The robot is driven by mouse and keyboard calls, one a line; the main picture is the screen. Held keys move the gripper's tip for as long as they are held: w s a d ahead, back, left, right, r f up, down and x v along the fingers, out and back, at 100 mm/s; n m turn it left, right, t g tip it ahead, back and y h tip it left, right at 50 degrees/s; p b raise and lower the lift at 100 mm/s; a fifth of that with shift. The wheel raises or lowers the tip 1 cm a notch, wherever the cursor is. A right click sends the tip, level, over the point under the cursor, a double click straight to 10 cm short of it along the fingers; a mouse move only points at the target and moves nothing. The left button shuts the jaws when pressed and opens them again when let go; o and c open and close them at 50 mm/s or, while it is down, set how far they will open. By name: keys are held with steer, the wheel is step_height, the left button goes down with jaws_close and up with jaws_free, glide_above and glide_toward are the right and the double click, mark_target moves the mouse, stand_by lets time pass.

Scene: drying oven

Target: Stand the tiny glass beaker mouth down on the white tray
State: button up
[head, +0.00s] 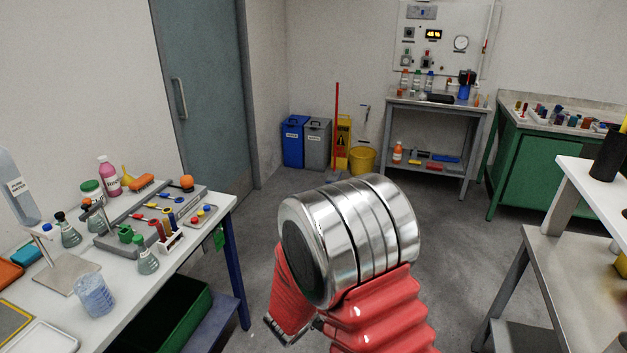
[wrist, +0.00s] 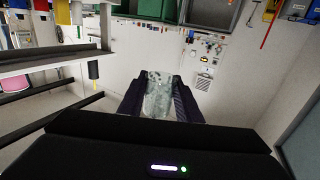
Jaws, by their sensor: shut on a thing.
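In the wrist view my gripper (wrist: 159,88) is shut on a small clear glass beaker (wrist: 158,98), with a dark finger on each side of it. The beaker is held in the air, away from any surface. Which end is its mouth I cannot tell. The white tray (head: 45,339) lies on the white bench at the lower left of the head view, partly cut off by the frame edge. Its visible part is empty. In the head view my arm fills the lower middle, and neither the gripper's fingers nor the held beaker can be made out.
A larger bluish beaker (head: 95,297) stands on the left bench (head: 125,300) near the white tray. A stand (head: 72,275), flasks and a grey tray (head: 110,241) crowd the bench behind. A green crate (head: 165,318) sits below. The floor between the benches is open.

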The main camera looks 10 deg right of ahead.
steer(key=w+a+r+n+t+y, duration=0.2)
steer(key=w+r+n+t+y, duration=0.3)
steer(key=r, duration=0.6)
steer(key=shift+w+a+n+t+y, duration=0.35)
steer(key=shift+w+n+y, duration=0.55)
steer(key=shift+y, duration=0.9)
steer(key=shift+w, duration=0.1)
